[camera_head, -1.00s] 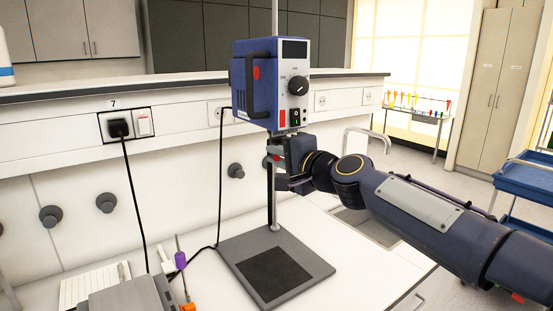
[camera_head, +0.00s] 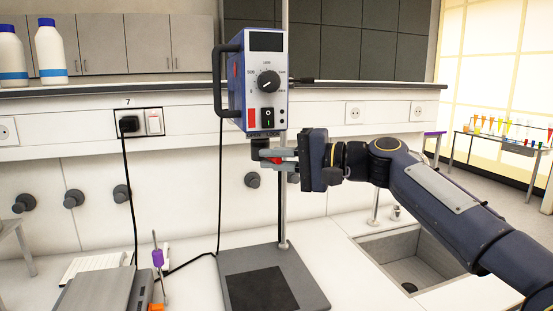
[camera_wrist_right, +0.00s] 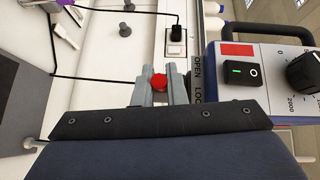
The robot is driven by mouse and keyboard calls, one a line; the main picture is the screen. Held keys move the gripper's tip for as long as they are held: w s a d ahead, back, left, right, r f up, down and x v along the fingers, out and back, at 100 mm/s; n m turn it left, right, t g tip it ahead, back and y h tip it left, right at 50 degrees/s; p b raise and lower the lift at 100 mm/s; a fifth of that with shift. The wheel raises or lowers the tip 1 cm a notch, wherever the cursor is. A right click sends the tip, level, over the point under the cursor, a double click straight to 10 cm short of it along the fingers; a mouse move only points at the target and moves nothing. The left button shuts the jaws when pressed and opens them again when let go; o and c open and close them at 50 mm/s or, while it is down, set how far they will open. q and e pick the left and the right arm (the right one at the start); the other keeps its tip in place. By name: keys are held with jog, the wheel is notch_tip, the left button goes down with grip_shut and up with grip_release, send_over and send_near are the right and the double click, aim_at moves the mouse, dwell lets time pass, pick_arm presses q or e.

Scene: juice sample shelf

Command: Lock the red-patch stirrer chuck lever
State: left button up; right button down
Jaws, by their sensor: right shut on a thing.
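The blue stirrer (camera_head: 236,85) hangs on its upright rod above a dark base plate (camera_head: 225,262). Its front has a red patch (camera_head: 251,115), which also shows in the right wrist view (camera_wrist_right: 237,49). Below the motor is the dark chuck (camera_head: 258,145). My right gripper (camera_head: 275,158) reaches in from the right just under the motor. In the right wrist view its fingers are shut on the red lever knob (camera_wrist_right: 159,82). A label (camera_wrist_right: 197,80) reading OPEN and LOC, partly cut off, is beside the fingers. The lever's arm is mostly hidden. My left gripper is out of view.
A grey bench device (camera_head: 105,290) and an upright tool with a purple part (camera_head: 158,258) stand at the front left. A sink (camera_head: 415,262) is at the right. The power cable (camera_head: 131,190) hangs along the wall at left. White bottles (camera_head: 50,48) stand on the shelf.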

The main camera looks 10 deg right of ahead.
jog(key=shift+w+d+n+g+y+p, duration=0.25)
jog(key=shift+d+n+g+y+p, duration=0.2)
jog(key=shift+n+g+p, duration=0.8)
jog(key=shift+w+d+n+g+y+p, duration=0.35)
jog(key=shift+n+g+p, duration=0.35)
jog(key=shift+g+p, duration=1)
jog(key=shift+w+d+n+g+y+p, duration=0.2)
jog(key=shift+d+n+g+y+p, duration=0.3)
jog(key=shift+n+g+p, duration=0.95)
jog(key=shift+m+t+p, duration=0.4)
jog(key=shift+m, duration=0.1)
jog(key=c, duration=1.5)
grip_release()
jog(key=d, duration=0.7)
jog(key=shift+s+d+r, duration=0.25)
jog(key=shift+d, duration=0.15)
